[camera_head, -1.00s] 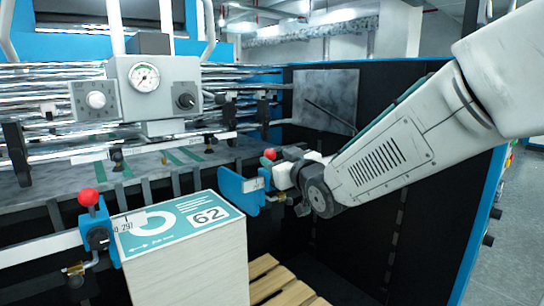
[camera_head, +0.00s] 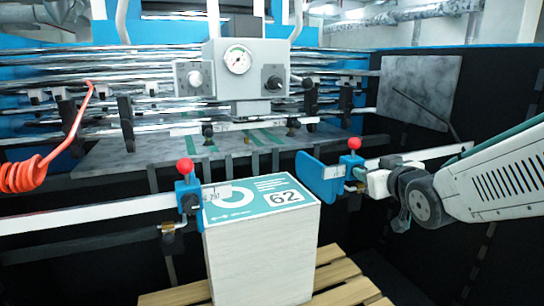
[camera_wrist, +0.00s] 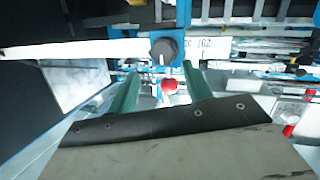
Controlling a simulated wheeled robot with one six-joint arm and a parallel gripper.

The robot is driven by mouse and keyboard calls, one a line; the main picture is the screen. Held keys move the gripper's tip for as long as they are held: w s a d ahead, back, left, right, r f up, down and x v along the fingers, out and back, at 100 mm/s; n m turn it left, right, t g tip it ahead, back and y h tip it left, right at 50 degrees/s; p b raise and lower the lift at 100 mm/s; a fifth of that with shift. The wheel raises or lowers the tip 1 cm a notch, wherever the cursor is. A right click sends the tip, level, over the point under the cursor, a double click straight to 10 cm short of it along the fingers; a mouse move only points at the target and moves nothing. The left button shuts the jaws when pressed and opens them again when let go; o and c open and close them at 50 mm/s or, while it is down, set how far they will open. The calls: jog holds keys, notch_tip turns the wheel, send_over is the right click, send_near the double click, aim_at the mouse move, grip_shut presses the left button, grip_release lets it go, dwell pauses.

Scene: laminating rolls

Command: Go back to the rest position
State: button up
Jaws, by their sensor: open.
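My gripper (camera_wrist: 161,74) shows in the wrist view as two green fingers set apart, with nothing held between them. A red knob (camera_wrist: 169,86) on a blue clamp shows beyond the gap, apart from the fingers as far as I can tell. In the head view my arm reaches in from the right, its near end beside the right blue side guide (camera_head: 320,179) and its red knob (camera_head: 354,144).
A tall paper stack (camera_head: 259,250) with a teal top sheet marked 62 stands on a wooden pallet (camera_head: 345,294). A left blue clamp (camera_head: 188,196) touches its left side. A gauge box (camera_head: 236,75) stands behind. An orange coiled hose (camera_head: 22,175) hangs at left.

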jog(key=s+d+f+m+g+h, duration=0.2)
jog(key=s+f+g, duration=0.6)
jog(key=s+f, duration=0.15)
jog(key=s+a+r+g, duration=0.1)
jog(key=s+g, duration=0.2)
jog(key=s, duration=0.7)
jog(key=s+a+r+g+y, duration=0.1)
jog(key=s+r+g, duration=0.1)
jog(key=s, duration=0.8)
jog(key=shift+s+a+m+g, duration=0.15)
jog(key=shift+s+m+g, duration=0.25)
jog(key=shift+g, duration=0.2)
